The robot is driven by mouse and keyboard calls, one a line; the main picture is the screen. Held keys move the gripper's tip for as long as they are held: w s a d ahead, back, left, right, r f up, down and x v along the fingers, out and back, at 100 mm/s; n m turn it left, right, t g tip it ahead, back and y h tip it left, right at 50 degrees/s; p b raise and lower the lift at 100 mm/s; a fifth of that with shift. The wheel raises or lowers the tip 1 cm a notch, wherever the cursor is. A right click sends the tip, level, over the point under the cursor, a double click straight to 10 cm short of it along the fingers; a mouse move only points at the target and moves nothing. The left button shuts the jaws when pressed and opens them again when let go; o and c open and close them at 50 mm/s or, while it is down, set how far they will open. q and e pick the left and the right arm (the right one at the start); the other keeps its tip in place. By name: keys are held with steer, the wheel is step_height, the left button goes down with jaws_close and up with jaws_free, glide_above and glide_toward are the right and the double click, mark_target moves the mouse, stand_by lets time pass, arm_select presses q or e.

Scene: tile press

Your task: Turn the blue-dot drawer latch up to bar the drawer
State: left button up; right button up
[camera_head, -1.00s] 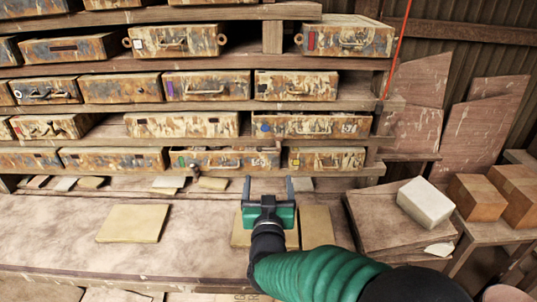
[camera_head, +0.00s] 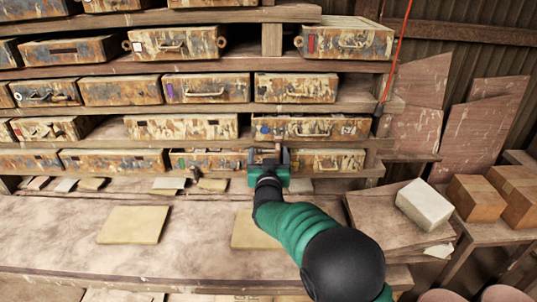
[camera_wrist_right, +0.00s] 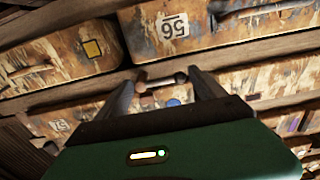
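The blue-dot drawer (camera_head: 290,122) sits at the right of the shelf row second from the bottom, shut or nearly so. Its round blue dot (camera_head: 264,129) is at its left end and also shows in the right wrist view (camera_wrist_right: 173,102). The latch (camera_wrist_right: 160,82) is a small bar with knobbed ends below the dot, lying roughly across, between my fingertips in the upside-down wrist view. My right gripper (camera_head: 268,154) is open, its fingers on either side of the latch; whether they touch it I cannot tell. My left gripper is out of view.
Below stand a drawer with a yellow marker (camera_head: 325,160) and one with a green marker (camera_head: 215,160), slightly pulled out. Another latch (camera_head: 195,172) hangs by it. Flat tiles (camera_head: 133,224) lie on the bench (camera_head: 60,235). A pale block (camera_head: 425,204) stands at right.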

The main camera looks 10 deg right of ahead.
steer(key=c, duration=1.1)
